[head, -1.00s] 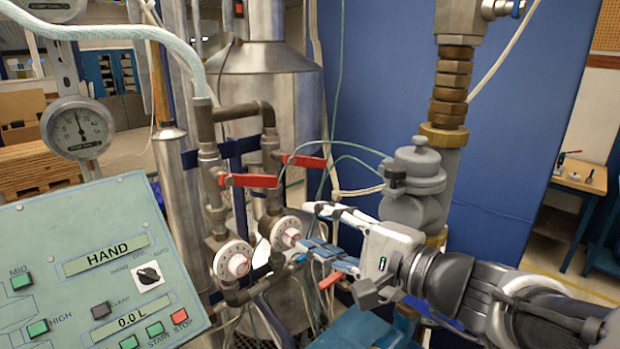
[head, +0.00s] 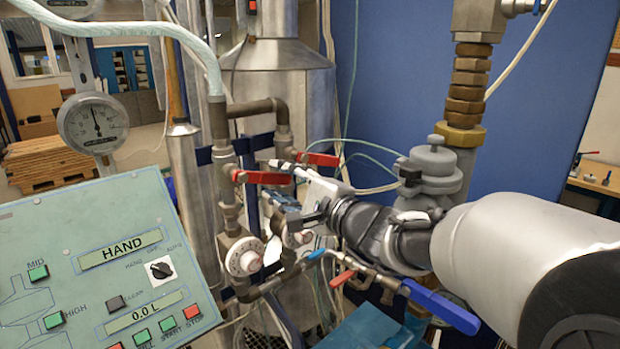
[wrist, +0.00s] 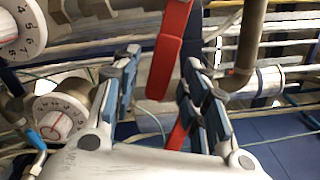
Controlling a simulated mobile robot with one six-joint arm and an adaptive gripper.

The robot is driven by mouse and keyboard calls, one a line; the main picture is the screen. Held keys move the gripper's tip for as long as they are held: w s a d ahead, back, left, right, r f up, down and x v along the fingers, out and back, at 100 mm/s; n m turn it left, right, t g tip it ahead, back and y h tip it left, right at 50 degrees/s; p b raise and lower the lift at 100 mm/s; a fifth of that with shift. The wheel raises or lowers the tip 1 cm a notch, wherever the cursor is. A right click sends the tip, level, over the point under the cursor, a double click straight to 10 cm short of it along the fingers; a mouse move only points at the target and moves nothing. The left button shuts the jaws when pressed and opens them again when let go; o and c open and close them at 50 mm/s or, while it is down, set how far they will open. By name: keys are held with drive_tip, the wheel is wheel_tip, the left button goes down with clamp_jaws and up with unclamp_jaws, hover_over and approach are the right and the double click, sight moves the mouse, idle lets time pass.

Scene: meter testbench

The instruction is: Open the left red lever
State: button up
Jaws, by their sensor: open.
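The left red lever (head: 262,178) sits on the left pipe and points right, roughly level. The right red lever (head: 317,159) is on the pipe behind it, also roughly level. My gripper (head: 277,183) is open beside the free end of the left red lever. In the wrist view, a large red lever (wrist: 168,65), which looks like the left one, shows between the spread fingers of my gripper (wrist: 160,62). Gaps show on both sides of it. A second red piece (wrist: 177,136) shows lower between the fingers, mostly hidden.
Two white dials, the left (head: 243,257) and one partly hidden by my gripper, sit below the levers. A blue-handled valve (head: 440,304) is low at right. A green control panel (head: 100,270) fills the lower left. A grey meter fitting (head: 432,170) stands behind my arm.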

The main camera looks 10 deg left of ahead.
drive_tip(key=shift+x, duration=1.15)
drive_tip(key=shift+c, duration=0.5)
clamp_jaws()
